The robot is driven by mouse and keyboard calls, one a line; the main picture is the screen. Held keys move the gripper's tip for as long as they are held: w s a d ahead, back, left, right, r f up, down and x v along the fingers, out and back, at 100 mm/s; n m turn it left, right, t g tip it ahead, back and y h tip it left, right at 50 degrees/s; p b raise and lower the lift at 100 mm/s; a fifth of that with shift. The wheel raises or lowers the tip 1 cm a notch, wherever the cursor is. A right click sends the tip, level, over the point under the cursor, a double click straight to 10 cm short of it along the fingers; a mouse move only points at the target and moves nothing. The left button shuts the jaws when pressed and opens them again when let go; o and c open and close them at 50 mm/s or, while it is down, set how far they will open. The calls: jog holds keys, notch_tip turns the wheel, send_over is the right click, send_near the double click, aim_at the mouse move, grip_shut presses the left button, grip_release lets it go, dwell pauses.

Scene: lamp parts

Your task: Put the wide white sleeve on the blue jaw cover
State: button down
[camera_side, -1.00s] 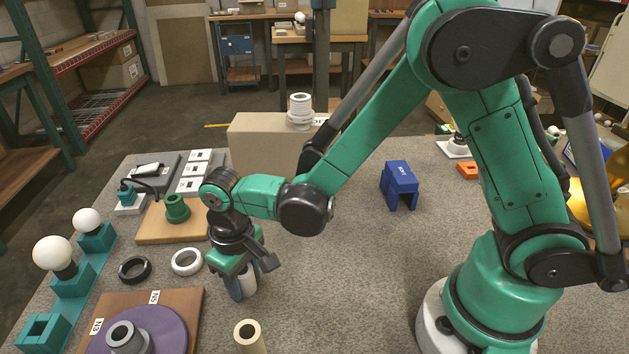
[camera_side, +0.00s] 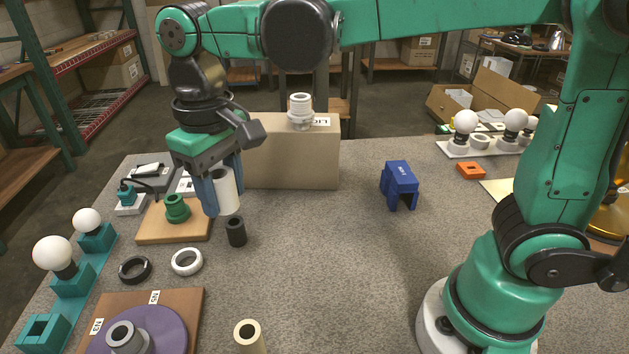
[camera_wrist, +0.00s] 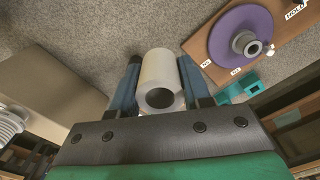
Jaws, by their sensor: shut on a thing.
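The wide white sleeve (camera_side: 229,192) is a hollow tube, held upright or nearly so between the blue fingers of my gripper (camera_side: 222,190), in the air. In the wrist view the white sleeve (camera_wrist: 158,70) sits between both fingers (camera_wrist: 160,88), its open end facing the camera. The blue jaw cover (camera_side: 400,178) stands on the grey table to the right, an arch-like block with legs and a small label on top. My gripper is well left of it and apart from it. A short black hollow cylinder (camera_side: 236,232) stands on the table below the sleeve.
A cardboard box (camera_side: 290,160) with a white threaded part (camera_side: 300,110) on top stands behind, between gripper and jaw cover. A white ring (camera_side: 187,262), a black ring (camera_side: 135,269) and a cream tube (camera_side: 249,338) stand near. The table's middle is clear.

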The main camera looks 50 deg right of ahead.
notch_tip(320, 180, up, 2)
jog(key=shift+r, duration=0.1)
jog(key=shift+d+r, duration=0.2)
jog(key=shift+r, duration=0.15)
jog(key=w+d+r+m, duration=0.25)
jog(key=d+m, duration=0.35)
jog(key=d, duration=0.6)
notch_tip(320, 180, up, 4)
jog(key=m, duration=1.4)
send_over(402, 171)
notch_tip(402, 171, down, 19)
jog(key=shift+f, duration=0.1)
jog(key=shift+f, duration=0.15)
jog(key=shift+c, duration=2)
grip_release()
